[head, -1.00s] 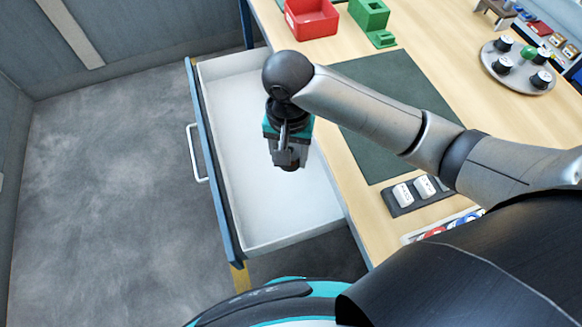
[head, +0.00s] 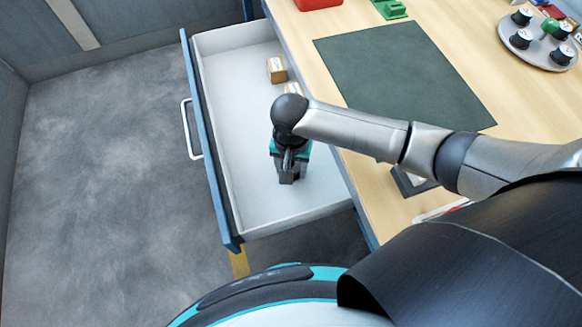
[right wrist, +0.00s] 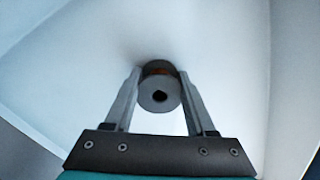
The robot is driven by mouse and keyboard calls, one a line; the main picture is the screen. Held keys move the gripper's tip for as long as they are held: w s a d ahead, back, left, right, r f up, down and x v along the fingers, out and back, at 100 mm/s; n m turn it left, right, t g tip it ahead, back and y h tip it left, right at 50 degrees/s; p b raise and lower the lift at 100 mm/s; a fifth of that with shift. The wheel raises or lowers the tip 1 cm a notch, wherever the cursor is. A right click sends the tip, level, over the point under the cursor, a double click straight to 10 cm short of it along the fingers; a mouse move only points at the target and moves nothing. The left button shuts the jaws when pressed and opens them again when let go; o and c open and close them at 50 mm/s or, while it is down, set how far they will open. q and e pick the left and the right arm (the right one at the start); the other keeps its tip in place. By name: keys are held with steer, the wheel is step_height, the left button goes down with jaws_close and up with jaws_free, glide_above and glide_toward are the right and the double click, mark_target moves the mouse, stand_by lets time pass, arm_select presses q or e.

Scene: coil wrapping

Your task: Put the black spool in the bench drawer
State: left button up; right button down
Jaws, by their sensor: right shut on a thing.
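My left gripper is not in view.
Small brown-and-white boxes (head: 277,70) lie toward the drawer's back, one partly hidden by my arm. The drawer's front half is clear. A round tray (head: 541,50) with several black-and-white pieces, a dark green mat (head: 400,75) and a red bin (head: 318,3) are on the bench.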

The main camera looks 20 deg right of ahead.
steer(key=shift+c, duration=1.1)
jaws_free()
steer(key=shift+f, duration=0.1)
step_height(320, 180, up, 12)
steer(key=p, duration=0.4)
steer(key=shift+r, duration=0.2)
